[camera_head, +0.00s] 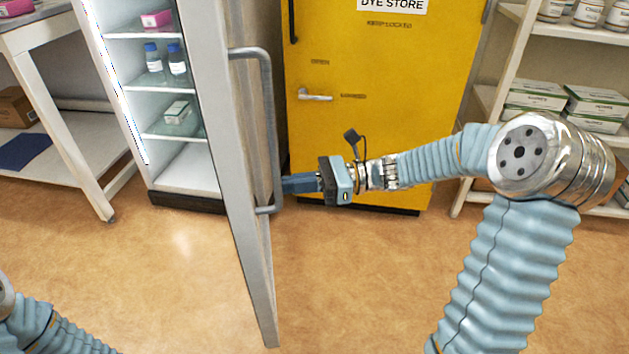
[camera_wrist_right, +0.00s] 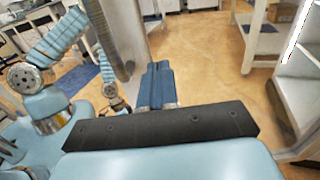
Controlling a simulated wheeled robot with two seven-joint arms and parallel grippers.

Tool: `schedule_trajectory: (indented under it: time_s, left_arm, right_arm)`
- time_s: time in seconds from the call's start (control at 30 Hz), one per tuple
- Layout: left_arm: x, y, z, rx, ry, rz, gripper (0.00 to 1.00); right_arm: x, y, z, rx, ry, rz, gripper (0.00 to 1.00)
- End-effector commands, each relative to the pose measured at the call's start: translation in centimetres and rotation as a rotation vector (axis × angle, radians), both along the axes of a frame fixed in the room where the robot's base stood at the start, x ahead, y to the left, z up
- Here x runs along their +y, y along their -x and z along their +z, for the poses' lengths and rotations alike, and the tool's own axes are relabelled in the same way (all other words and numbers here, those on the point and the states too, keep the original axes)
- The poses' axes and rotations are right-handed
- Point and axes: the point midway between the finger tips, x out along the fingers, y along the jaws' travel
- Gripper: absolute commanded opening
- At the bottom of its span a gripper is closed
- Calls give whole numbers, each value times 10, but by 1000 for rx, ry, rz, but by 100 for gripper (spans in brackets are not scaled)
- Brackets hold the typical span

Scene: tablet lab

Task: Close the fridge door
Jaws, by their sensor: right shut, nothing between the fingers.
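The fridge (camera_head: 190,178) stands open at the left in the head view, with lit shelves inside. Its door (camera_head: 228,160) swings out toward me and is seen nearly edge-on. A long grey bar handle (camera_head: 268,120) is on the door's right-hand face. My right gripper (camera_head: 287,184) is shut and empty, its fingertips at the lower part of the handle; I cannot tell whether they touch it. In the right wrist view the closed blue fingers (camera_wrist_right: 157,85) are beside the grey door (camera_wrist_right: 122,40). My left arm shows at the lower left, but its gripper is out of view.
A yellow dye store cabinet (camera_head: 375,90) stands behind my right gripper. A shelf unit (camera_head: 490,100) with boxes and jars is at the right. A white table (camera_head: 70,130) is at the left. The floor (camera_head: 350,270) around the door is clear.

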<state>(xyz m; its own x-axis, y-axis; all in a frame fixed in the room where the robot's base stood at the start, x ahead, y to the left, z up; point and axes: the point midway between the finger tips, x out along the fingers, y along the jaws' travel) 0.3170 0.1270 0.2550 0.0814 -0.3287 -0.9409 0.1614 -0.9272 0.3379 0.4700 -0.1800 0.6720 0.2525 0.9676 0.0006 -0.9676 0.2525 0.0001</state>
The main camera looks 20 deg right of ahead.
Motion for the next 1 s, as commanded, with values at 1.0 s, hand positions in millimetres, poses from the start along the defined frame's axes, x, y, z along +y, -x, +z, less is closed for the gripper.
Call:
schedule_trajectory:
  time_s: [1.0]
  left_arm:
    - [1, -1, -4, -1, -2, 3, 94]
  right_arm:
    - [68, -16, 0, 1, 0, -8, 0]
